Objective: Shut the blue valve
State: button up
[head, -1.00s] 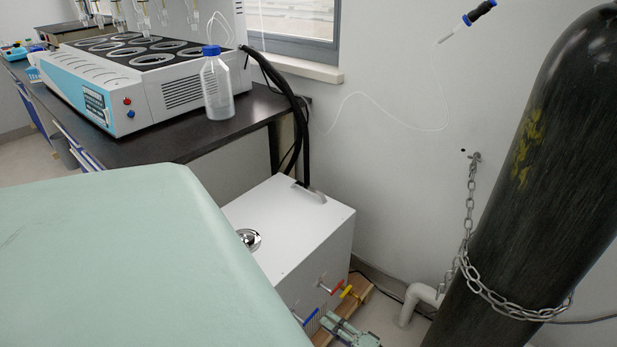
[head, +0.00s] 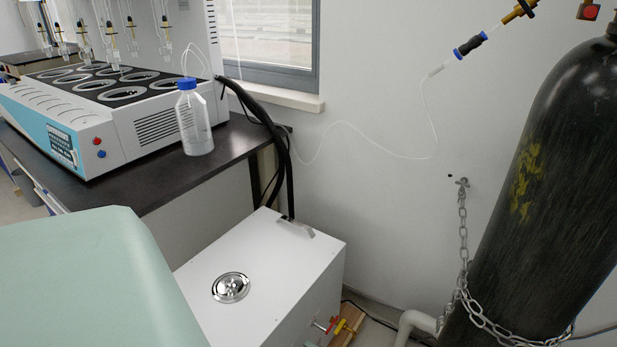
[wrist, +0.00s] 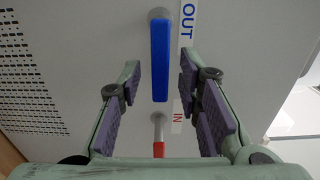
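The blue valve (wrist: 159,60) shows in the wrist view as a long flat blue handle on a grey stem, below the "OUT" label (wrist: 187,20) on a pale panel. My gripper (wrist: 160,78) is open, with one purple-padded finger on each side of the handle and a visible gap on both sides. How near the pads are in depth I cannot tell. The blue valve and my gripper do not show clearly in the head view now. The white chiller box (head: 262,262) carries the valves on its front, at the bottom edge of that view.
A red-handled valve (wrist: 158,149) by the "IN" label is close to the blue one. A chained gas cylinder (head: 545,190) and white pipe (head: 413,322) stand to the right.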

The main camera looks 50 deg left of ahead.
jog(key=shift+c, duration=0.2)
grip_shut()
dwell(0.3)
jog(key=m, duration=0.1)
jog(key=f+m, duration=0.1)
jog(key=m, duration=0.1)
jog(key=shift+m+p, duration=0.3)
jog(key=s+f+m+p, duration=0.1)
jog(key=m, duration=0.3)
jog(key=s+f+m+p, duration=0.1)
jog(key=m+p, duration=0.1)
jog(key=m, duration=0.3)
jog(key=s+d+f+m+p, duration=0.1)
jog(key=s+m+p, duration=0.1)
jog(key=m, duration=0.3)
jog(key=shift+d, duration=0.1)
jog(key=shift+m, duration=0.3)
dwell(0.4)
